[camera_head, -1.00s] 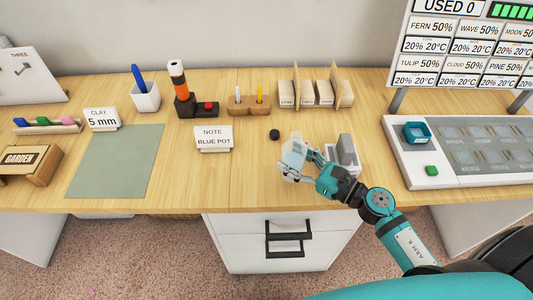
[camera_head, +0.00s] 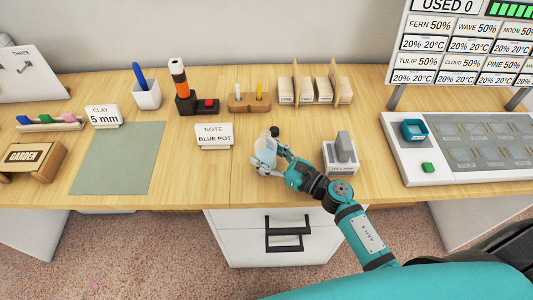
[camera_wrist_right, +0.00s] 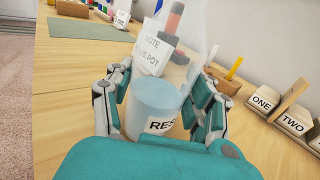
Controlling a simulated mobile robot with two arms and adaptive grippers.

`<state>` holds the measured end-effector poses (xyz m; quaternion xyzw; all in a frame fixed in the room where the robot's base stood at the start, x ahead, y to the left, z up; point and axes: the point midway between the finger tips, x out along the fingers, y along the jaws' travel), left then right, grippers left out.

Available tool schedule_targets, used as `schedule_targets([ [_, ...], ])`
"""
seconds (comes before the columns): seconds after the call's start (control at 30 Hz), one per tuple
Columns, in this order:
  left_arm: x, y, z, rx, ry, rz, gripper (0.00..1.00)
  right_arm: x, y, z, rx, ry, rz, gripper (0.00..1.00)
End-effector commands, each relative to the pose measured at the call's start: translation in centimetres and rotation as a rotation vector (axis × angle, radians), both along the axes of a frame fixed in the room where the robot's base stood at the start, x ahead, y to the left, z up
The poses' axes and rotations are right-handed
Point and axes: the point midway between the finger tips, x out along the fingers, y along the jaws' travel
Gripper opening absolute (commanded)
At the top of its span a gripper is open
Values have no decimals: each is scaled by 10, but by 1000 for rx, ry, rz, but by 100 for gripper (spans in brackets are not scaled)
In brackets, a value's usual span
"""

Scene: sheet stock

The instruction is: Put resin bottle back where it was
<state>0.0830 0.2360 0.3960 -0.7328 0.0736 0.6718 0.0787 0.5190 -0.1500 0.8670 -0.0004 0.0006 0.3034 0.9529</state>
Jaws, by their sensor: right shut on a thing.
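The resin bottle (camera_head: 264,153) is pale and translucent. My right gripper (camera_head: 273,163) is shut on it, over the front middle of the table. In the right wrist view the bottle (camera_wrist_right: 157,108) sits between both fingers (camera_wrist_right: 160,110), with a label partly reading "RES". I cannot tell whether it touches the table. A small black round thing (camera_head: 274,131) shows just behind the bottle. My left gripper is not in view.
A labelled grey stand (camera_head: 341,168) is right of my gripper. The "BLUE POT" note (camera_head: 214,137) stands left. Numbered wooden holders (camera_head: 310,90) and a candle-like peg block (camera_head: 248,103) stand behind. The green mat (camera_head: 117,158) is bare.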

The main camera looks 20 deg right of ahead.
Motion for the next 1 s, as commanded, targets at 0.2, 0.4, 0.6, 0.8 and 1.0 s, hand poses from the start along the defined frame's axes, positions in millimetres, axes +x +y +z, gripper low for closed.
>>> schedule_targets([
  [0.2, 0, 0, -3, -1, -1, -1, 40, 0, 0, -3, 0, 0, 1, 65],
  [0.4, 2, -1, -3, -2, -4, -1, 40, 0, 0, -3, 0, 0, 0, 78],
  [0.6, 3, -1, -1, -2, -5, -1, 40, 0, 0, -1, 1, 1, 0, 78],
  [0.8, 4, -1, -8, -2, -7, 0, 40, -18, -12, -4, -3, 3, 0, 78],
  [1.0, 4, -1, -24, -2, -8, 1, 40, -54, -37, -5, -2, 3, 1, 78],
])
